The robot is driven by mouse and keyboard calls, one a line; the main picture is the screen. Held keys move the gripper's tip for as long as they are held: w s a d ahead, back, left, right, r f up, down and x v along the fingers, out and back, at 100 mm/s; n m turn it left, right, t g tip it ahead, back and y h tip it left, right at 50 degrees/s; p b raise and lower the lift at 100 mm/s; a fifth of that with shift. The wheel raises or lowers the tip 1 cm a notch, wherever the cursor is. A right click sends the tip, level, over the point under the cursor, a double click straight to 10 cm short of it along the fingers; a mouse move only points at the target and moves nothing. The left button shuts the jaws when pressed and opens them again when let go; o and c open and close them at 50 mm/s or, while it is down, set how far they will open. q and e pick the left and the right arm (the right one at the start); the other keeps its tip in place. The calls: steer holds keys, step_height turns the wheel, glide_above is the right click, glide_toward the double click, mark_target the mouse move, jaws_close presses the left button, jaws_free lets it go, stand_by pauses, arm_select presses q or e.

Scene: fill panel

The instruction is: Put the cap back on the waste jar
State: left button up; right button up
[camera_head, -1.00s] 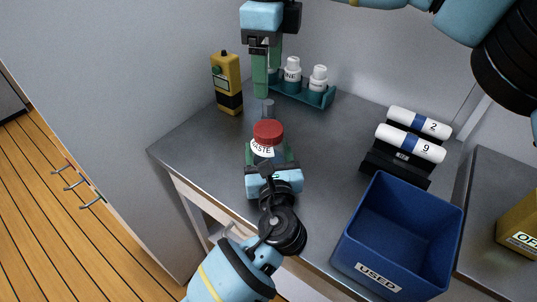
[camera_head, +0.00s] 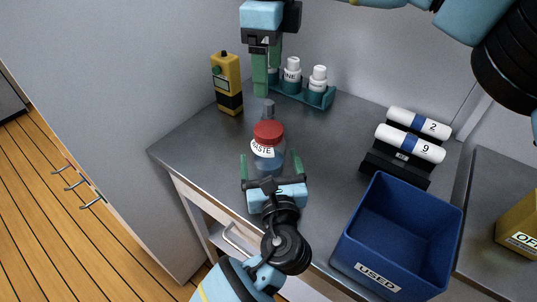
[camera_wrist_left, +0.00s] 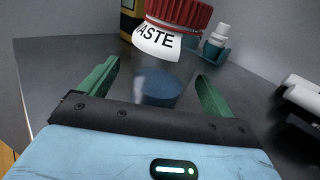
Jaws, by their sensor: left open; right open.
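The waste jar (camera_head: 266,162) is a clear jar with a white "WASTE" label and bluish contents, upright on the grey bench. The red cap (camera_head: 268,132) sits on top of it and looks level. The jar (camera_wrist_left: 160,88) and the ribbed cap (camera_wrist_left: 180,14) also show in the left wrist view. My left gripper (camera_head: 271,162) is open on the near side of the jar. Its green fingers point toward the jar, one to each side, with no visible contact. My right gripper (camera_head: 268,82) is open and empty, pointing down above and behind the jar.
A small grey cylinder (camera_head: 268,107) shows just behind the cap. A yellow handheld device (camera_head: 227,82) stands back left. A teal rack (camera_head: 302,94) holds white-capped bottles. White rolls (camera_head: 410,142) on a black stand and a blue "USED" bin (camera_head: 365,225) are at right.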

mark_target(271, 168)
arm_select(q)
steer(key=shift+s+d, duration=0.15)
steer(key=shift+s, duration=1)
steer(key=shift+s+d, duration=0.15)
steer(key=shift+s, duration=0.95)
